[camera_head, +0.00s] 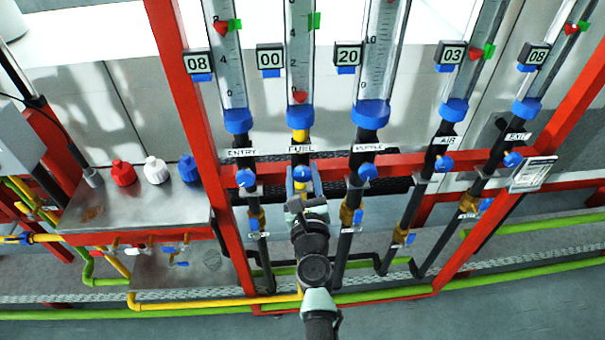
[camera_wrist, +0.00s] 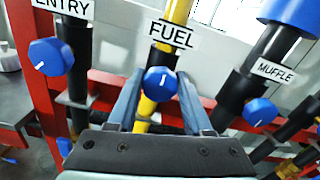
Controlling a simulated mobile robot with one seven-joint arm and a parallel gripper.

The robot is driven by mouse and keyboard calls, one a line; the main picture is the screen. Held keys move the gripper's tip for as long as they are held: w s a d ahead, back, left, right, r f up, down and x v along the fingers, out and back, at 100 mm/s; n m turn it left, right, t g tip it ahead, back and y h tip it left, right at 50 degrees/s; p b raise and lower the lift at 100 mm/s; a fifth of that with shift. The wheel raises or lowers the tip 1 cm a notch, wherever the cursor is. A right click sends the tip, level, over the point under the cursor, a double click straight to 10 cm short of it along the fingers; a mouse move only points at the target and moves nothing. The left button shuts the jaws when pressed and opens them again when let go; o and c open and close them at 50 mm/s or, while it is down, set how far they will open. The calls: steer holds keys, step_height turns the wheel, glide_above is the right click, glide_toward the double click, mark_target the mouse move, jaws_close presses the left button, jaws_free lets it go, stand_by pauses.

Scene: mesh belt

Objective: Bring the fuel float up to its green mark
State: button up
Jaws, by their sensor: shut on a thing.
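The fuel tube (camera_head: 299,55) stands second from left, above the FUEL label (camera_head: 302,149). Its red float (camera_head: 299,97) sits at the tube's bottom, well below the green mark (camera_head: 314,20). The fuel display (camera_head: 270,57) reads 00. The blue fuel knob (camera_wrist: 160,83) is under the label in the wrist view, with a white line on its face. My gripper (camera_wrist: 162,90) has one finger on each side of this knob and is shut on it. In the head view my gripper (camera_head: 303,180) reaches up to the knob from below; my arm hides the pipe beneath.
Neighbouring blue knobs, ENTRY (camera_wrist: 50,57) and MUFFLE (camera_wrist: 260,112), flank my gripper closely. A red frame (camera_head: 235,177) runs across behind the pipes. A metal bench (camera_head: 140,205) with red, white and blue caps stands left. Yellow and green pipes run low along the floor.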

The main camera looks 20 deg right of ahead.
jaws_close()
steer(key=shift+n, duration=0.4)
steer(key=n, duration=0.5)
steer(key=shift+a+f+n+b, duration=0.1)
steer(key=shift+n+b, duration=0.2)
steer(key=shift+b, duration=0.05)
steer(key=n+b, duration=0.1)
steer(key=n, duration=0.6)
steer(key=n+b, duration=0.1)
steer(key=n, duration=0.5)
steer(key=shift+f+n+b, duration=0.15)
steer(key=shift+n+b, duration=0.15)
steer(key=shift+b, duration=0.05)
steer(key=n+b, duration=0.1)
steer(key=n, duration=0.2)
steer(key=shift+n+b, duration=1.1)
steer(key=shift+n, duration=0.6)
